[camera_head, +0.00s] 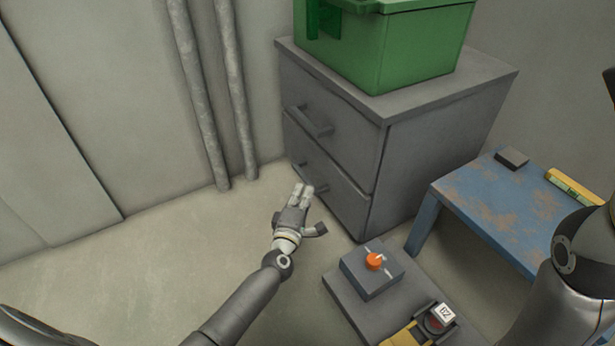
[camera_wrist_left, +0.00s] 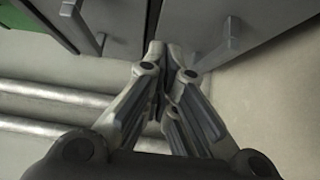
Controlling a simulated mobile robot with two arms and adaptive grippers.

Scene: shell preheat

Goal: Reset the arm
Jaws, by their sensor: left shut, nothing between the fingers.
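My left gripper (camera_head: 303,193) is in front of the grey drawer cabinet (camera_head: 420,145), by its lower drawer. In the left wrist view its fingers (camera_wrist_left: 168,60) are together with nothing between them. The lower drawer handle (camera_head: 312,183) is close behind the fingertips; I cannot tell whether they touch. Both cabinet drawers look closed. My left arm reaches in from the bottom of the head view. My right arm shows at the right edge, with its gripper out of view.
A green crate (camera_head: 400,50) stands on the cabinet. A grey box with an orange knob (camera_head: 374,262) and a yellow device (camera_head: 412,333) sit on a low grey surface. A blue worn table (camera_head: 495,205) is at right. Two pipes (camera_head: 232,90) run along the wall. Floor at left is clear.

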